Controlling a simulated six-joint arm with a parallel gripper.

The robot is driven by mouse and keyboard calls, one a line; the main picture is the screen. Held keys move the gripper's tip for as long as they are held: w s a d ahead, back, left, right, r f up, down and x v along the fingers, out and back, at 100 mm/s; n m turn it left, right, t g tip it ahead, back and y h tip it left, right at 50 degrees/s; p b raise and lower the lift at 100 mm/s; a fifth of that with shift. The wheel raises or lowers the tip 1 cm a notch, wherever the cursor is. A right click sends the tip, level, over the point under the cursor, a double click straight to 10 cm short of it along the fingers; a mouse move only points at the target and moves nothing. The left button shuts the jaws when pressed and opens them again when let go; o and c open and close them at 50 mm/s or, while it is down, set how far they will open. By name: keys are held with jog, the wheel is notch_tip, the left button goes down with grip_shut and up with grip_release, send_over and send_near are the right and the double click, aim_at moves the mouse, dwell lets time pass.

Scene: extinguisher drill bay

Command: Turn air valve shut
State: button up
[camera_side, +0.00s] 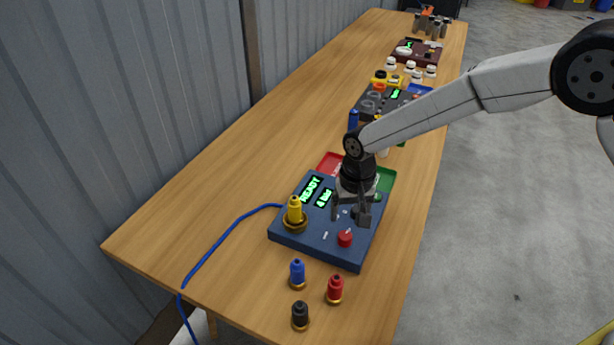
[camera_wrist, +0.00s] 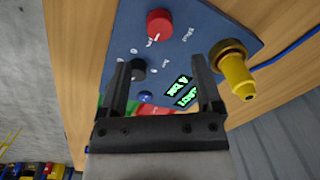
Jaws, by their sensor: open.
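A dark blue panel (camera_side: 305,238) lies on the wooden table. It carries a red knob (camera_side: 345,239), a yellow fitting in a brass collar (camera_side: 295,212) and a green display (camera_side: 311,190) reading READY. The wrist view shows the red knob (camera_wrist: 159,24), a black knob (camera_wrist: 138,70) and a small blue button (camera_wrist: 145,97). I cannot read which control is labelled as the air valve. My gripper (camera_side: 353,217) is open and empty, pointing down over the panel. In the wrist view my gripper (camera_wrist: 160,64) has the black knob between its fingers' lines, nearer the left finger; contact cannot be told.
Blue (camera_side: 297,273), red (camera_side: 335,289) and black (camera_side: 300,315) cylinders stand in front of the panel. A blue hose (camera_side: 225,237) runs left off the table. Red (camera_side: 329,163) and green (camera_side: 386,180) trays lie behind. More panels stand farther back.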

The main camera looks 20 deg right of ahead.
aim_at(345, 235)
jog(key=shift+a+f, duration=0.15)
jog(key=shift+f, duration=3.5)
grip_shut()
